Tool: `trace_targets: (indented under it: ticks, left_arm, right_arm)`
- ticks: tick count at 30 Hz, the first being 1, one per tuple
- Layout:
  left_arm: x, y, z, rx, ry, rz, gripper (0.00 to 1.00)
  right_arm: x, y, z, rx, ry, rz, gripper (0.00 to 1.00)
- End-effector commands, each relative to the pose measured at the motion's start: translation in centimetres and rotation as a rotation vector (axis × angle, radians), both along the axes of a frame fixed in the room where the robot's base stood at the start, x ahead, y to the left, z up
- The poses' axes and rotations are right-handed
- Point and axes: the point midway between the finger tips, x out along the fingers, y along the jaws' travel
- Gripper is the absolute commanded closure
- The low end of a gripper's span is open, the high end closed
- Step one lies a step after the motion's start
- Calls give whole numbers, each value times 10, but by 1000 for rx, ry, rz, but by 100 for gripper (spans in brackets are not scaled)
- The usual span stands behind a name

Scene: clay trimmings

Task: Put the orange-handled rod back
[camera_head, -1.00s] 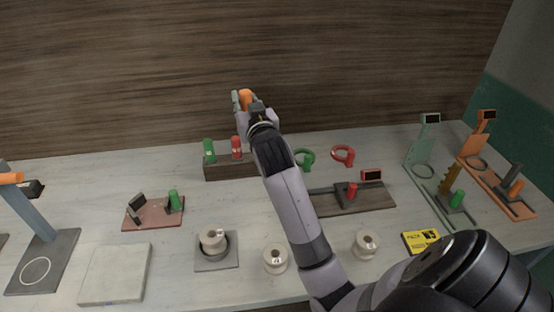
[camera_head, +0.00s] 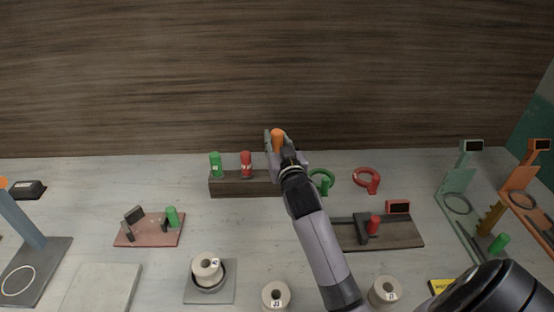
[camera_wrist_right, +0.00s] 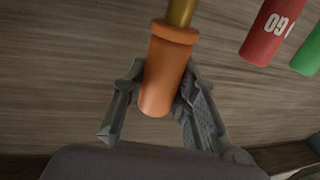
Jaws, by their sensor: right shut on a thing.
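My right gripper (camera_head: 275,143) is shut on the orange-handled rod (camera_head: 278,138), above the right part of the wooden block (camera_head: 230,186) at the back of the table. In the right wrist view the gripper (camera_wrist_right: 155,112) has its fingers on both sides of the orange handle (camera_wrist_right: 165,75), and a brass-coloured shaft (camera_wrist_right: 180,12) extends from it. A green-handled rod (camera_head: 215,165) and a red-handled rod (camera_head: 246,164) stand in the block. My arm hides the block's right end. My left gripper is not in view.
A green ring (camera_head: 322,180) and a red ring (camera_head: 367,180) are right of my arm. Nearby is a dark board (camera_head: 395,237) with a red-handled part. Pale labelled spools (camera_head: 276,296) stand in front. The wooden wall (camera_head: 150,80) is close behind the block.

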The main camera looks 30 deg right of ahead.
Motion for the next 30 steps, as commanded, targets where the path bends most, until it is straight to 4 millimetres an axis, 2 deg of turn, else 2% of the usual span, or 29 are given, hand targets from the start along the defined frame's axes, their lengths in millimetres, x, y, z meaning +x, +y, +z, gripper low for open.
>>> trace_targets:
  ticks: [6, 14, 30]
  left_arm:
    - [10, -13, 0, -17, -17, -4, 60]
    - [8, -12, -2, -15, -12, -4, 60]
    - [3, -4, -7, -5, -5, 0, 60]
  right_arm:
    - [0, 0, -20, 0, -2, 0, 100]
    - [0, 0, -56, 0, -1, -1, 100]
    - [0, 0, -66, 0, -3, 0, 100]
